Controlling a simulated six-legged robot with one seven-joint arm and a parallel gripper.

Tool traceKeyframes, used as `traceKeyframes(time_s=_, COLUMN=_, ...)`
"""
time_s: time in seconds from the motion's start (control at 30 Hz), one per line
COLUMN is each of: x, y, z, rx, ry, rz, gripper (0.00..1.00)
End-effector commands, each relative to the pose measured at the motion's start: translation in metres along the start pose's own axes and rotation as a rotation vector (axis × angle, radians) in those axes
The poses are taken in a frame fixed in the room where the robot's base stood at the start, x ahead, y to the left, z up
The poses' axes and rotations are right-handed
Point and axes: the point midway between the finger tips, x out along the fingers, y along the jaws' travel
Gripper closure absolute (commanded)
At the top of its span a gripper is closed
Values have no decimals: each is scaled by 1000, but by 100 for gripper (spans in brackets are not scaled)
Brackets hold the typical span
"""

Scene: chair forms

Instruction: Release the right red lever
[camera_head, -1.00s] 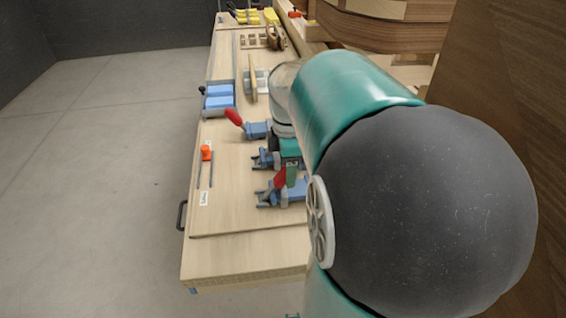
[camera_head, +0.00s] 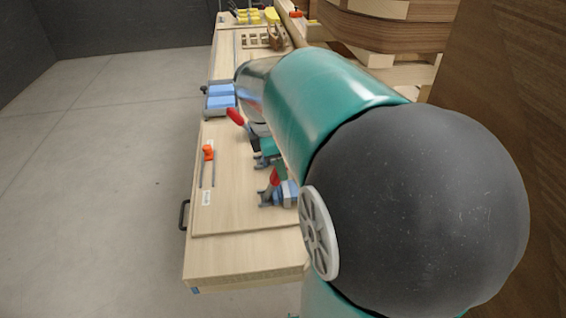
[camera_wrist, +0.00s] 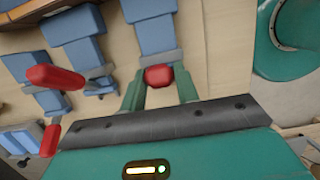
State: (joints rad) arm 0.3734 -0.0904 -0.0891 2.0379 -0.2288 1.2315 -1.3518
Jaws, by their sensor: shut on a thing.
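In the wrist view, my gripper (camera_wrist: 159,88) has its two teal fingers on either side of a red lever (camera_wrist: 158,75), and it is shut on it. This lever belongs to a blue clamp (camera_wrist: 152,30), the rightmost clamp there. Two other red lever ends, an upper one (camera_wrist: 55,77) and a lower one (camera_wrist: 50,140), stand to the left, clear of the fingers. In the head view, a far red lever (camera_head: 236,116) and a near red lever (camera_head: 275,178) show beside my arm.
The clamps sit on a light wooden bench (camera_head: 240,255). An orange-handled tool (camera_head: 207,153) lies at its left edge, with blue blocks (camera_head: 219,95) farther back. Stacked curved wood (camera_head: 385,30) stands at the back right. The floor at left is clear.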

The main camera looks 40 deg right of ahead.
Motion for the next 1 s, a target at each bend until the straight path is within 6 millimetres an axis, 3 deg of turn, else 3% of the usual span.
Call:
traceKeyframes(time_s=0.3, x=-15, y=1, z=-34, rx=-7, ry=-292, rz=3, gripper=100)
traceKeyframes(time_s=0.67, x=-18, y=1, z=-77, rx=-6, ry=-633, rz=5, gripper=100)
traceKeyframes(time_s=1.0, x=-11, y=1, z=-110, rx=-3, ry=-613, rz=5, gripper=100)
